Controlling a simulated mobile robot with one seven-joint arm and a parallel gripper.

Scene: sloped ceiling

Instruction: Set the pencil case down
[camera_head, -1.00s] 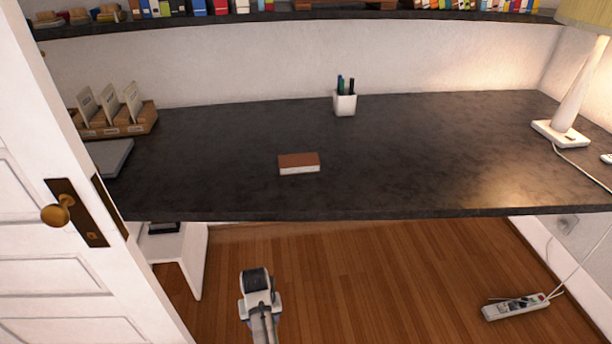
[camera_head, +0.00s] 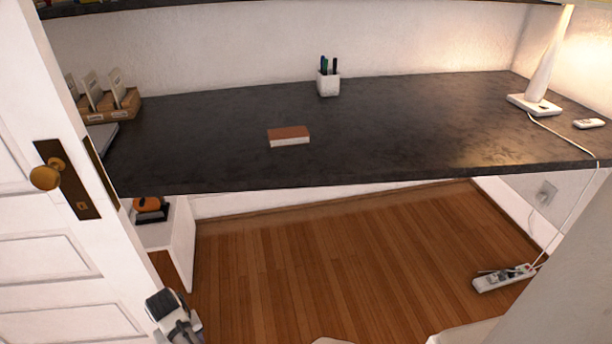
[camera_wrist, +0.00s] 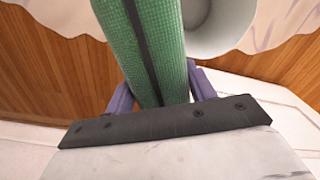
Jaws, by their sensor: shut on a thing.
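The pencil case (camera_wrist: 167,40) is green and textured with a dark strip along its length. It fills the upper middle of the wrist view, and its far end is cut off by the top edge. My gripper (camera_wrist: 162,92) has its purple fingers on either side of the case and is shut on it. The head view does not show the case; only a grey and white part of my arm shows at its lower left. The dark desk (camera_head: 390,125) spans the head view, with wide bare areas on top.
A brown-topped block (camera_head: 289,136) lies on the desk. A pen cup (camera_head: 329,84) stands behind it, a card holder (camera_head: 112,106) at left, a lamp (camera_head: 536,102) and small white device (camera_head: 589,123) at right. The door (camera_head: 75,265) is near left. A power strip (camera_head: 502,279) lies on the floor.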

